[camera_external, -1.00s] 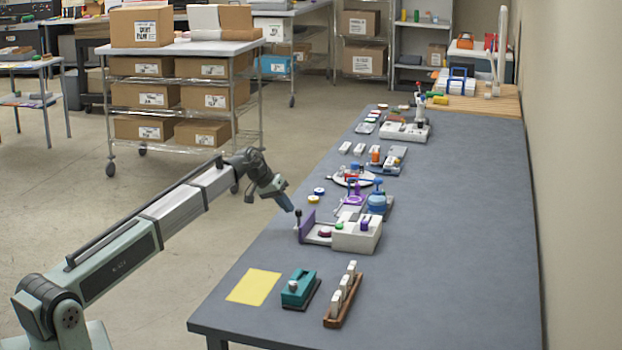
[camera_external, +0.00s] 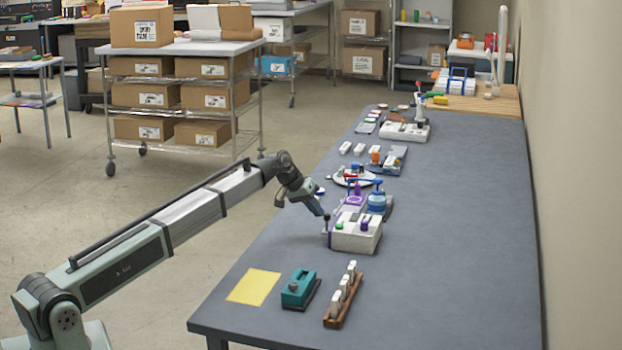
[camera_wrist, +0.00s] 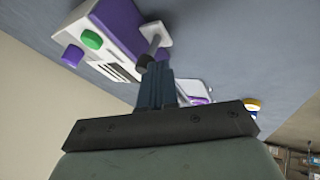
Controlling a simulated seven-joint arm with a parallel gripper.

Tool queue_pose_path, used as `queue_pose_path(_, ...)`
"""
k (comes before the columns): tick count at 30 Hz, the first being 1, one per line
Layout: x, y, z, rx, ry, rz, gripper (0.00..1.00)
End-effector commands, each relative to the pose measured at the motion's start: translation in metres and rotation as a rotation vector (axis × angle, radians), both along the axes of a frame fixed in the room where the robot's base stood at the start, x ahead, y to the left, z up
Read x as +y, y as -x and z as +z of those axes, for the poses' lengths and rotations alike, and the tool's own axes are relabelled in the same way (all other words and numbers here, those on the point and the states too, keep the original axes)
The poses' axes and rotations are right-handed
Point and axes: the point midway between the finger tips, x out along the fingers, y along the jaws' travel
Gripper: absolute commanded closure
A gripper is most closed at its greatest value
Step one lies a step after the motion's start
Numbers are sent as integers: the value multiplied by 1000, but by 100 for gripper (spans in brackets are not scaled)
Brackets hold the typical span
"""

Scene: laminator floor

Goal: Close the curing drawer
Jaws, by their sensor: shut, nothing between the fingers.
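The curing drawer is in a white box (camera_external: 358,238) with a green and a purple button on top. Its purple front panel (camera_external: 330,238) sits up against the left side of the box, with no visible gap in the external view. In the wrist view the purple panel (camera_wrist: 120,20) is at the top, beside the white box (camera_wrist: 108,58). A dark-tipped handle (camera_wrist: 146,62) stands out from the panel. My gripper (camera_external: 321,211) is shut and empty, its tips (camera_wrist: 158,72) at the handle, seemingly touching it. The drawer's inside is hidden.
A yellow sheet (camera_external: 254,287), a teal device (camera_external: 299,288) and a wooden rack (camera_external: 343,302) lie in front of the box. A blue-topped pot (camera_external: 377,203) and a round white plate (camera_external: 352,181) stand behind it. The table right of the box is clear.

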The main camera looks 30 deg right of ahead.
Motion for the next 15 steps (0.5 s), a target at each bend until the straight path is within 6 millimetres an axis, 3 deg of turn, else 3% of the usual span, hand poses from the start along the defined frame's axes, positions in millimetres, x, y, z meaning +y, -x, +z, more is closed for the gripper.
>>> queue_pose_path(15, -6, 6, 0, 5, 3, -2, 100)
